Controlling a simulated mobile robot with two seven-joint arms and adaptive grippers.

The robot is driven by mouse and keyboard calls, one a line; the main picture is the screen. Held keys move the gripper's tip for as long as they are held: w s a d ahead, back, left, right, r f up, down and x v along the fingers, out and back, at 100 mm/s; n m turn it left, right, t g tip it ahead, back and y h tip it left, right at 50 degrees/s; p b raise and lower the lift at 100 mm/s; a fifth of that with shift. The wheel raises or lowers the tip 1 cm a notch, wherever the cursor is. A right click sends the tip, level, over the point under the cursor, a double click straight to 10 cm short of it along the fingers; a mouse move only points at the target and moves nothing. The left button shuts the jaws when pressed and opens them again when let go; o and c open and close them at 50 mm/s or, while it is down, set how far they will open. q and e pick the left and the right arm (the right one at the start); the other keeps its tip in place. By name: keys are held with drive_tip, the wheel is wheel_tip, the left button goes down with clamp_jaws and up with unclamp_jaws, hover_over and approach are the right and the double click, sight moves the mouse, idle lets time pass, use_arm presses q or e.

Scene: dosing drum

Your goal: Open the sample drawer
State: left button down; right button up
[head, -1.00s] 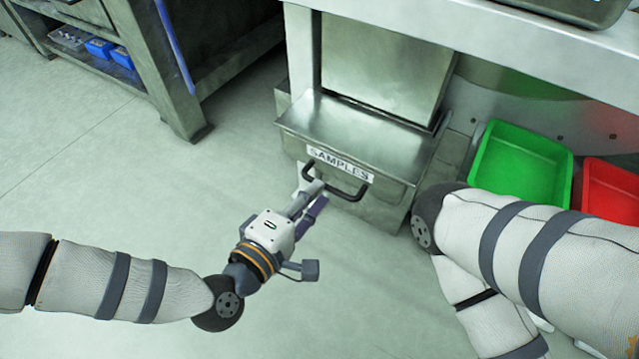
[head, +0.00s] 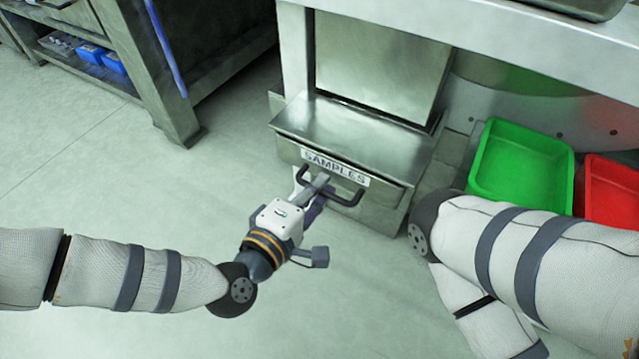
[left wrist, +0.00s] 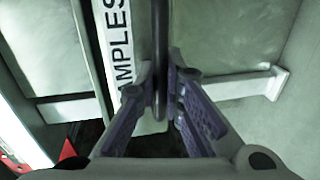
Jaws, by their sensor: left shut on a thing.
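The sample drawer (head: 385,201) is a metal front with a white SAMPLES label (head: 335,167) and a black bar handle (head: 347,201). It sits low in the steel unit and looks flush with it. My left gripper (head: 322,189) is at the handle and covers its middle. In the left wrist view the handle (left wrist: 161,50) runs between the two purple-grey fingers, which are shut on it. The label (left wrist: 121,62) is just left of the handle there. My right arm shows at the right, but its gripper is out of view.
A steel ledge (head: 350,133) juts out above the drawer. A green bin (head: 522,165) and a red bin (head: 612,190) stand right of it, near my right arm. Open floor (head: 130,190) lies in front and to the left. A metal rack (head: 160,75) stands at the upper left.

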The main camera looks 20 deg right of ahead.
use_arm(q)
drive_tip(key=f+p+v, duration=0.3)
drive_tip(key=p+v, duration=0.1)
drive_tip(key=v, duration=1.2)
drive_tip(key=shift+s+a+f, duration=0.2)
drive_tip(key=shift+a, duration=0.05)
use_arm(e)
drive_tip(key=w+r, duration=0.1)
drive_tip(key=r+t, duration=0.1)
drive_tip(key=r, duration=0.1)
drive_tip(key=shift+w+a, duration=0.1)
drive_tip(key=shift+w, duration=0.3)
drive_tip(key=shift+f, duration=0.1)
use_arm(q)
drive_tip(key=c, duration=2)
unclamp_jaws()
drive_tip(key=shift+o, duration=0.2)
drive_tip(key=v, duration=1.2)
